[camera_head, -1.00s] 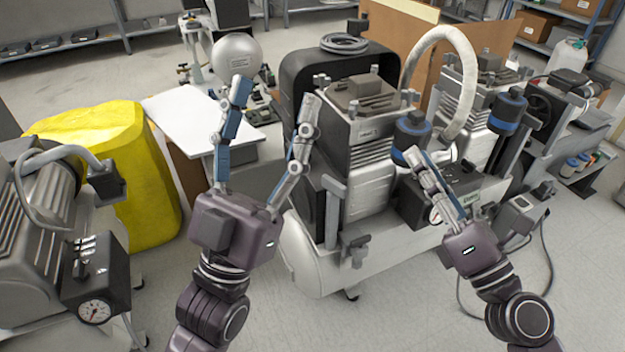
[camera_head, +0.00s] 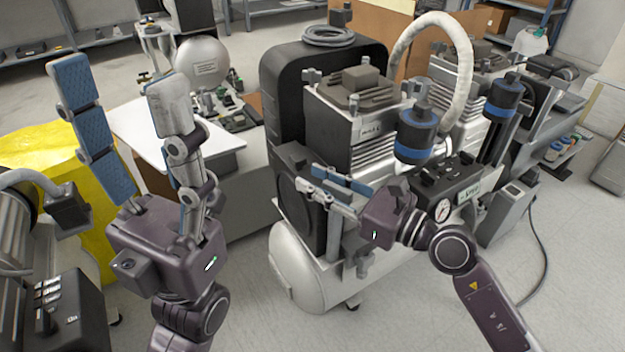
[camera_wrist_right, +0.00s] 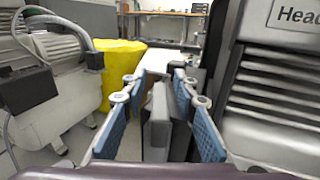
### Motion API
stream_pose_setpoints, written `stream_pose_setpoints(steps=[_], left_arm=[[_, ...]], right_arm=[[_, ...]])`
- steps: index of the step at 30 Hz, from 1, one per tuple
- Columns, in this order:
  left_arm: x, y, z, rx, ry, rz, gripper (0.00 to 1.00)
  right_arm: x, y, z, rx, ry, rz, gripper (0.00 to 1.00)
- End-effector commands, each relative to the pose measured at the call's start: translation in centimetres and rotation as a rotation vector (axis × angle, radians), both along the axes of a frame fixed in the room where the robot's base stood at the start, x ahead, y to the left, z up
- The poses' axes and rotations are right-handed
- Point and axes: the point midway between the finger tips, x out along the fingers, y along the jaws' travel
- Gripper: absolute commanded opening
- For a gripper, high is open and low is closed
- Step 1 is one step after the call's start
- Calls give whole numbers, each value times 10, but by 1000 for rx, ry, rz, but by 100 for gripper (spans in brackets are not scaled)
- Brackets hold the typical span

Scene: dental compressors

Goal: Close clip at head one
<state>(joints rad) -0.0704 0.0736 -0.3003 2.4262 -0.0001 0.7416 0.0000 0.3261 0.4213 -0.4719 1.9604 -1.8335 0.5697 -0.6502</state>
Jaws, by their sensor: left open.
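Compressor head one (camera_head: 350,128) is a ribbed grey block on a white tank; its label is partly readable in the right wrist view (camera_wrist_right: 297,15). A grey upright lever-like part, seemingly the clip (camera_head: 336,225), stands at its left front side. My right gripper (camera_head: 312,183) is beside the head's left front, level with this part's top. In the right wrist view a grey upright plate (camera_wrist_right: 158,118) stands between its spread blue-padded fingers, with gaps on both sides. I cannot tell whether the clip is latched. My left gripper (camera_head: 118,85) is open, empty and raised at the left.
A dark rounded housing (camera_head: 285,95) stands behind the head. A yellow-covered object (camera_head: 90,215) and white table (camera_head: 135,125) lie left.

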Motion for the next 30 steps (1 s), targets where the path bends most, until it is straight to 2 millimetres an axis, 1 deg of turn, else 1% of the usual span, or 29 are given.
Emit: stream_pose_setpoints(steps=[4, 11, 12, 19, 30], left_arm=[[0, 0, 1, 1, -7, 1, 57], [0, 0, 1, 2, -8, 0, 57], [0, 0, 1, 2, -8, 0, 57], [0, 0, 1, 1, -8, 0, 57], [0, 0, 2, 1, -8, 0, 57]], right_arm=[[5, 8, 0, -1, -1, 0, 27], [5, 9, 0, 1, 1, 1, 27], [5, 9, 0, 1, 1, 0, 26], [5, 9, 0, 1, 1, 0, 0], [5, 9, 0, 1, 1, 0, 0]])
